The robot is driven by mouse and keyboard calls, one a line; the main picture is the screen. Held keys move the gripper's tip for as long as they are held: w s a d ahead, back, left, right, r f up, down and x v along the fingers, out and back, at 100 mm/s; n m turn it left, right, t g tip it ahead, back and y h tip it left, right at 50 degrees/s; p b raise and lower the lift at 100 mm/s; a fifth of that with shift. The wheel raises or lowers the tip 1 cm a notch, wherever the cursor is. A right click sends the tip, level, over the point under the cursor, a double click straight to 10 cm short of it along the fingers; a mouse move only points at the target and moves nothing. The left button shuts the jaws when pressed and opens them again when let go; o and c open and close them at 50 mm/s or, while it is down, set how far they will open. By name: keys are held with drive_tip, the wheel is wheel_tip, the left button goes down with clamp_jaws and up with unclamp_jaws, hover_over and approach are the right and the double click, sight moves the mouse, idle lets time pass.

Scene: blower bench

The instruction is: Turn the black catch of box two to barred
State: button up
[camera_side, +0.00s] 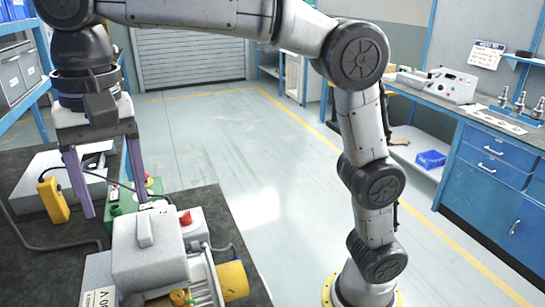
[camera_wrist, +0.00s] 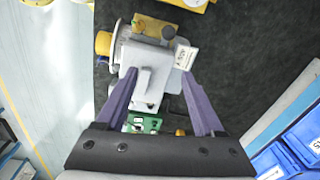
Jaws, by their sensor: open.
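My gripper (camera_side: 115,207) hangs over the dark bench with its two purple fingers apart and nothing between them. In the wrist view the open fingers (camera_wrist: 160,73) frame a grey housing with a raised handle (camera_wrist: 147,85). The housing also shows in the side view (camera_side: 150,255). A green box (camera_side: 122,203) with a red button stands behind it, near the fingers; part of it shows in the wrist view (camera_wrist: 138,123). A small mark like a 2 is near the green box. I cannot make out the black catch or its setting for certain.
A yellow handheld device (camera_side: 54,200) with a cable stands at the left beside a light grey case (camera_side: 35,180). A yellow cylinder (camera_side: 232,280) and a white tag (camera_side: 98,298) are on the housing's unit. Blue bins (camera_wrist: 285,165) show at the wrist view's lower right. Bare dark bench top lies right of the unit.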

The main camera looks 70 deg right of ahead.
drive_tip(key=s+d+f+t, duration=0.1)
drive_tip(key=s+d, duration=0.5)
drive_tip(key=d, duration=0.4)
drive_tip(key=s+d+f+t, duration=0.2)
drive_tip(key=s+d, duration=0.5)
drive_tip(key=d, duration=0.4)
drive_tip(key=shift+s+f+t, duration=0.15)
drive_tip(key=shift+s+t, duration=0.05)
drive_tip(key=shift+t, duration=0.1)
drive_tip(key=s+d+f+n+t, duration=0.1)
drive_tip(key=s+d+f+n, duration=0.1)
drive_tip(key=f+n, duration=0.5)
wheel_tip(320, 180, down, 3)
drive_tip(key=shift+s+r+t, duration=0.15)
drive_tip(key=shift+s+t, duration=0.15)
drive_tip(key=shift+s, duration=0.5)
